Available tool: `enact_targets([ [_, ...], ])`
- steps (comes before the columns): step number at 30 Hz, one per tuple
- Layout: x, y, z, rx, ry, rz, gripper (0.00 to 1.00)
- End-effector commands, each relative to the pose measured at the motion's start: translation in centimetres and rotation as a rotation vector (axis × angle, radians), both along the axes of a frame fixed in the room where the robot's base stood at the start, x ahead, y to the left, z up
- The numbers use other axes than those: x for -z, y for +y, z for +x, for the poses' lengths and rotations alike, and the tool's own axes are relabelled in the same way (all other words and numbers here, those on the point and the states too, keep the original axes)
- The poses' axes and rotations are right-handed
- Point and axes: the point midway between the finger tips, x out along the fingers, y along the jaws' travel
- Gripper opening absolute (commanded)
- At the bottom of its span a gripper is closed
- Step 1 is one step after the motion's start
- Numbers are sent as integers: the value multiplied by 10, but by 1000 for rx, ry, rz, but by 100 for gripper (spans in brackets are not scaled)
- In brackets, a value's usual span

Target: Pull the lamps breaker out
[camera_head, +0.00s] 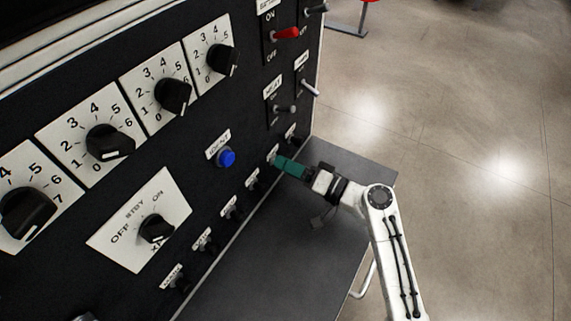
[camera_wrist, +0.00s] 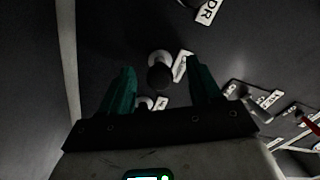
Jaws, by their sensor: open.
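A row of small black breaker knobs with white labels runs along the lower edge of the dark panel (camera_head: 205,180). The labels are too small to read, so I cannot tell which is the lamps breaker. My gripper (camera_head: 277,162) has green fingers and is at the upper right end of this row, close to the panel. In the wrist view, my gripper (camera_wrist: 160,72) is open, with a round black breaker knob (camera_wrist: 160,75) showing between its fingertips. Contact is not visible. The white label beside this knob (camera_wrist: 181,65) is partly hidden. Another knob (camera_wrist: 145,103) shows lower down.
A blue button (camera_head: 226,158) is left of my gripper. Toggle switches, one with a red handle (camera_head: 287,33), are above it. Several black dials, such as one in the middle (camera_head: 107,142), fill the upper left. A dark shelf (camera_head: 275,245) juts out below the row.

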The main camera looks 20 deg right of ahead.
Motion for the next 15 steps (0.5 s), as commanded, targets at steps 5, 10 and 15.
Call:
enact_targets([
  [5, 0, 0, 0, 0, 0, 0, 66],
  [10, 0, -2, -3, 0, 0, 0, 66],
  [15, 0, -10, -13, 1, 0, 0, 66],
])
